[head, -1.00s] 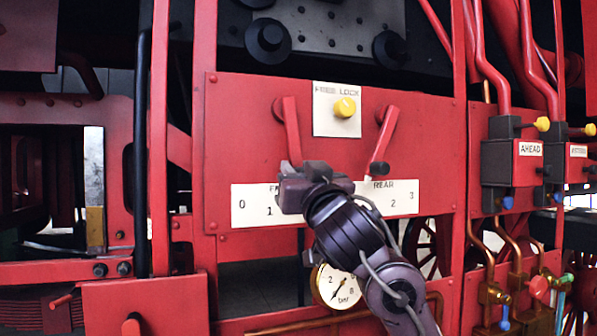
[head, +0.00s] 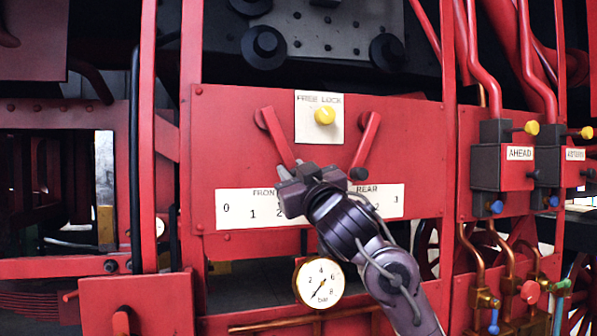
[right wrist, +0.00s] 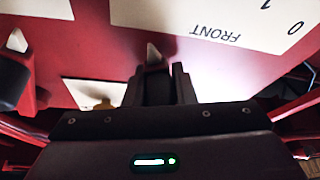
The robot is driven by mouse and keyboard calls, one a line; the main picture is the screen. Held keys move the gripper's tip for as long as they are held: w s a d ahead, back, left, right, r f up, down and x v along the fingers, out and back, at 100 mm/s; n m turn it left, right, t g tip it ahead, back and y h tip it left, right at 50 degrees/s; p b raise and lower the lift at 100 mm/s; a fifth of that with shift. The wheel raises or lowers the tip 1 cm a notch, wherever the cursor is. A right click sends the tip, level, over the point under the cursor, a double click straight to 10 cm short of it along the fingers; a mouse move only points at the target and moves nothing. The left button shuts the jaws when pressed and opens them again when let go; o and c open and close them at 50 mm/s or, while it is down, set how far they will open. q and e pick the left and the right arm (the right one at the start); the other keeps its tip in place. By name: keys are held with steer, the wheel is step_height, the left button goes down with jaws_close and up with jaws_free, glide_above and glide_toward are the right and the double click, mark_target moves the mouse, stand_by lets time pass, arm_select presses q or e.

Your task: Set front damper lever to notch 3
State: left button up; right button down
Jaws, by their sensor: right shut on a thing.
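The front damper lever (head: 277,138) is a red bar on the red panel. It slants down to the right from its pivot. My right gripper (head: 295,176) is shut on its lower end, at the top edge of the white FRONT scale plate (head: 236,210). Numbers 0, 1 and 2 show on that plate; its right part is hidden behind my gripper. In the right wrist view the fingers (right wrist: 157,85) flank the lever's dark end, and its pale pointer (right wrist: 153,52) shows just beyond them, near the plate's edge. My left gripper is not in view.
The rear lever (head: 366,142) slants down to the left close by my right gripper, over the REAR plate (head: 392,193). A yellow FREE LOCK knob (head: 325,116) sits between the levers. A bar gauge (head: 320,282) hangs below. AHEAD valve gear (head: 518,153) stands at right.

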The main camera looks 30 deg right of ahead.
steer(key=shift+s+d+r, duration=0.1)
steer(key=shift+d+r, duration=0.1)
steer(key=c, duration=1.5)
jaws_free()
steer(key=o, duration=0.3)
steer(key=shift+f, duration=0.1)
steer(key=shift+s+a+f, duration=0.1)
steer(key=shift+s+f, duration=0.05)
steer(key=shift+s, duration=0.05)
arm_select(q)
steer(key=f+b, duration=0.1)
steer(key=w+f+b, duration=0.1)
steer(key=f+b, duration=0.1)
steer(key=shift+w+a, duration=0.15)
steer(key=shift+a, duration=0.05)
arm_select(e)
steer(key=v, duration=0.7)
steer(key=shift+s, duration=0.2)
